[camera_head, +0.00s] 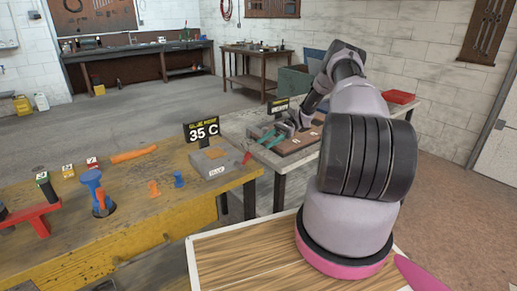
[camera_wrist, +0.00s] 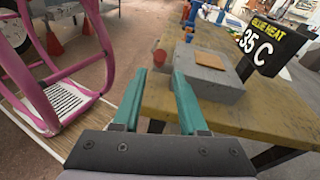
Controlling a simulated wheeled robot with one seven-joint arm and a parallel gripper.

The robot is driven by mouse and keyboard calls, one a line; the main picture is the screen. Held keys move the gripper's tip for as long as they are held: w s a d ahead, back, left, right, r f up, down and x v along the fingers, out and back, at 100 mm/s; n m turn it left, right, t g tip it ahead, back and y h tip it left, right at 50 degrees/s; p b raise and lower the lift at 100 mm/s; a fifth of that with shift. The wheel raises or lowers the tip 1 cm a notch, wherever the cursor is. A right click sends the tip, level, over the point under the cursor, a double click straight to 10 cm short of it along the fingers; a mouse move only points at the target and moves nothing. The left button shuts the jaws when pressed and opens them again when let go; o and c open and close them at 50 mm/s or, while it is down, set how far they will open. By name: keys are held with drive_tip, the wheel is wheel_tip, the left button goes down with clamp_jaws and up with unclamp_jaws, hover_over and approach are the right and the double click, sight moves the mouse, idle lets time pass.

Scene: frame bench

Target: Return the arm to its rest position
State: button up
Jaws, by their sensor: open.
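My arm reaches from the lower right of the head view toward the back, over the side table. My gripper (camera_head: 268,136) has two teal fingers, pointing left toward the yellow bench, above or beside the tray on that table. In the wrist view my gripper (camera_wrist: 159,76) has its fingers apart with nothing held between them. The grey heater block (camera_wrist: 215,77) with a tan top lies beyond the fingertips, apart from them as far as I can tell.
The yellow bench (camera_head: 150,223) carries the "35 C" sign (camera_head: 201,130), a red stand (camera_head: 35,214), an orange-handled tool (camera_head: 133,154) and small pots. The side table (camera_head: 237,123) holds a dark-rimmed tray (camera_head: 295,144) and a red bin (camera_head: 399,97).

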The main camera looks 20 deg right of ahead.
drive_tip(key=shift+w+d+r, duration=0.1)
drive_tip(key=shift+w+d, duration=0.15)
drive_tip(key=shift+d, duration=0.35)
drive_tip(key=shift+r, duration=0.1)
drive_tip(key=s+a+r+n+t+h, duration=0.1)
drive_tip(key=s+a+r+n+h, duration=0.15)
drive_tip(key=r, duration=0.65)
drive_tip(key=s+a+r+n+t+h, duration=0.1)
drive_tip(key=s+a+r+t+h, duration=0.2)
drive_tip(key=r, duration=0.6)
drive_tip(key=s+a+r+n+h, duration=0.2)
drive_tip(key=s+a+r+h, duration=0.15)
drive_tip(key=r, duration=0.65)
drive_tip(key=s+a+r+n+t+h, duration=0.1)
drive_tip(key=s+r+t, duration=0.4)
drive_tip(key=s, duration=0.5)
drive_tip(key=s+a+r+n+t+h, duration=0.1)
drive_tip(key=s+r+t, duration=0.3)
drive_tip(key=s, duration=0.6)
drive_tip(key=shift+r+t+h, duration=0.4)
drive_tip(key=shift+r+h, duration=0.3)
drive_tip(key=shift+h, duration=0.1)
